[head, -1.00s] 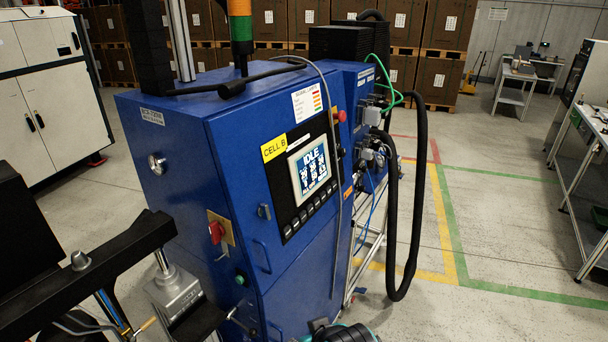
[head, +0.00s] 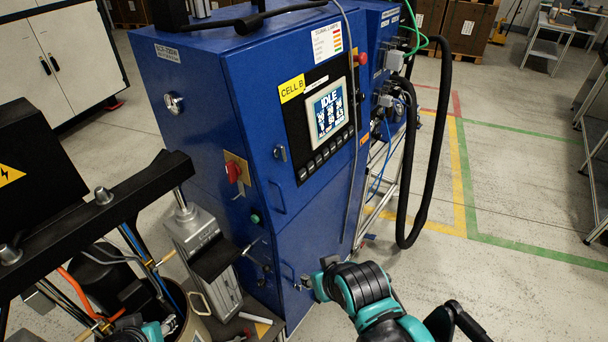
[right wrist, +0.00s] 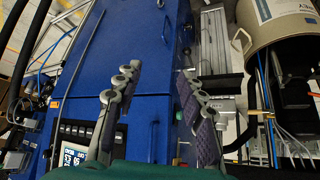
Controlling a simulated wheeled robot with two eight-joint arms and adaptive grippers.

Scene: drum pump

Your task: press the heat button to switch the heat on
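The blue machine cabinet (head: 240,110) carries a control panel with a screen (head: 326,113) reading IDLE. A row of small buttons (head: 326,154) runs beneath it; their labels are too small to read, so I cannot tell which is heat. In the right wrist view the screen (right wrist: 75,153) and button row (right wrist: 78,131) are at lower left. My right gripper (head: 312,280) is in front of the cabinet's lower front, below the panel. In the right wrist view its fingers (right wrist: 158,82) are spread with nothing between them.
A black frame (head: 100,215) and a bin (head: 196,318) with cables stand at left. Black hoses (head: 407,200) hang at the cabinet's right.

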